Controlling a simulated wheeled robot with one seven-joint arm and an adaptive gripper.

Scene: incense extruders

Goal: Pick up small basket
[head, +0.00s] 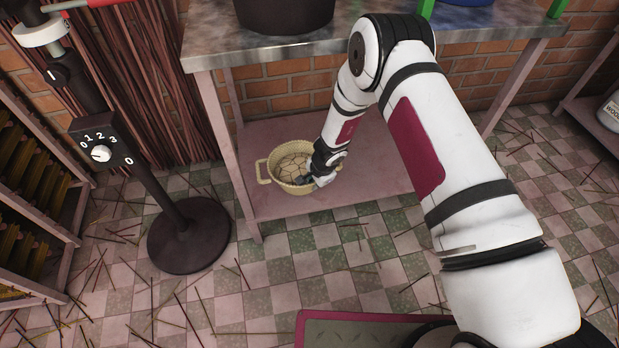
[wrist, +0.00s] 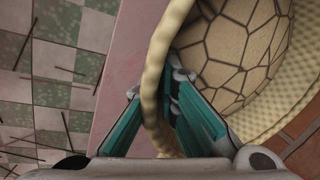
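The small basket (head: 276,174) is cream-coloured and woven, with a looped handle on its left side. It stands upright on the pinkish lower shelf (head: 375,165) of the metal-topped table. My gripper (head: 317,179) is at the basket's right side, low by the rim. In the wrist view, the basket's pale rim or handle (wrist: 152,85) runs between the two teal fingers of my gripper (wrist: 157,88). The fingers stand apart on either side of it, with one finger on the basket's inner side. The basket's patterned inside (wrist: 235,55) shows at the upper right.
The metal tabletop (head: 215,40) and a table leg (head: 228,150) are close to the arm and basket. A dark stand with a dial (head: 187,235) is at the left. A dark pot (head: 285,12) is on the table. Thin sticks lie scattered over the tiled floor.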

